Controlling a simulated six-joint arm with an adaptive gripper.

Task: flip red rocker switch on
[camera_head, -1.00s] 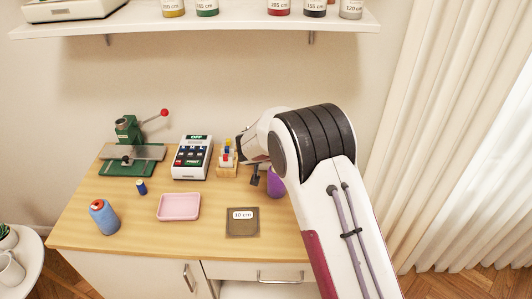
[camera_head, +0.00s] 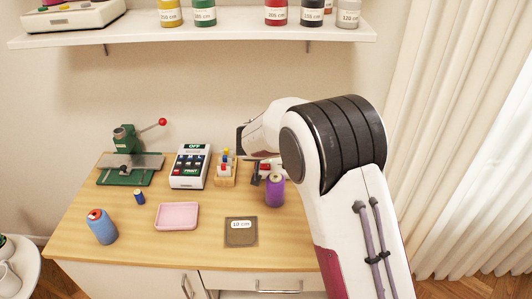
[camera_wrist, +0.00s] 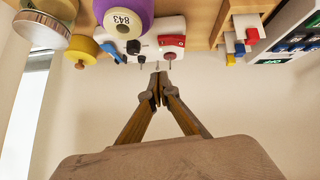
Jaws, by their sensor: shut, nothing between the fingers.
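The red rocker switch (camera_wrist: 172,41) is on a white box (camera_wrist: 145,27) near the top of the wrist view, which looks upside down. A round reddish knob and a dark knob are on the same box. I cannot tell which way the rocker is tilted. In the head view, a small red part of the box (camera_head: 265,167) shows behind the purple spool, mostly covered by the spool and my arm. My gripper (camera_wrist: 160,82) is shut and empty, its tips pointing toward the box, apart from the rocker in the picture. My arm hides the fingers in the head view.
The purple spool (camera_head: 275,190) stands right in front of the box. A wooden block with coloured pegs (camera_head: 226,172) and a white keypad device (camera_head: 191,166) are to the left. A pink tray (camera_head: 176,216) and dark square (camera_head: 241,231) lie nearer on the table.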

